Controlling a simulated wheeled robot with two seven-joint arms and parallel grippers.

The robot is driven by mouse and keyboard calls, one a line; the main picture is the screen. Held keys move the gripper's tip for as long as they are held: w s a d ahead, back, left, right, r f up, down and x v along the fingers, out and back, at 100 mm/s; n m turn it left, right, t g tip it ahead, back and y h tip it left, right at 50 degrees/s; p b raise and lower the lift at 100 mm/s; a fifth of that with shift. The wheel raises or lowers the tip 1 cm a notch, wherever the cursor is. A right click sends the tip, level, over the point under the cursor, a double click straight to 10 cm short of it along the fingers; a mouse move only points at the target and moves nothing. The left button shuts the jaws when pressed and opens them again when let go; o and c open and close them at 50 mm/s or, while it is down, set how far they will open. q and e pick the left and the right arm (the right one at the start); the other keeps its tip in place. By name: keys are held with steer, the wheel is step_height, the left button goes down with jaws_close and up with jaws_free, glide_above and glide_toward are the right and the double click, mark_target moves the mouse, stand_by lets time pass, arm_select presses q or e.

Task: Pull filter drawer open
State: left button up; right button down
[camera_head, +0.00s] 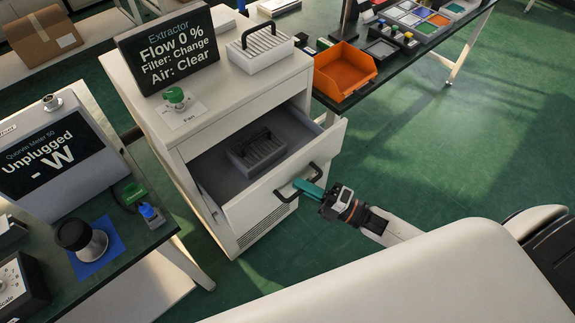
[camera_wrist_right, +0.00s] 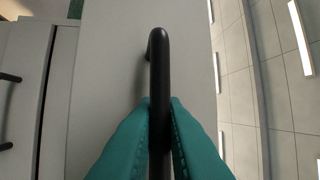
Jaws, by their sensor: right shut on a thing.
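The filter drawer (camera_head: 262,197) of the white extractor cabinet stands pulled out, with its grey inside showing. A grey filter with a black handle (camera_head: 258,150) lies in it. My right gripper (camera_head: 308,192) is shut on the black bar handle (camera_head: 286,179) on the drawer's front. In the right wrist view, the teal fingers (camera_wrist_right: 160,135) are on both sides of the handle (camera_wrist_right: 159,70). My left gripper is not in view.
On the cabinet top (camera_head: 215,98) are a screen (camera_head: 170,50) reading "Filter: Change", a green fan knob (camera_head: 175,96) and a white filter (camera_head: 261,48). An orange bin (camera_head: 344,72) stands on the bench behind. A left bench holds a meter (camera_head: 50,155). Green floor (camera_head: 430,140) is free at right.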

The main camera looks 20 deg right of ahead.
steer(key=s+d+p, duration=0.1)
steer(key=s+d, duration=0.1)
steer(key=s, duration=0.5)
steer(key=shift+s+d, duration=0.2)
steer(key=shift+d, duration=0.1)
steer(key=c, duration=1.5)
jaws_free()
steer(key=shift+d, duration=0.1)
steer(key=shift+b+v, duration=1.2)
steer(key=shift+v, duration=4.75)
steer(key=shift+f, duration=0.2)
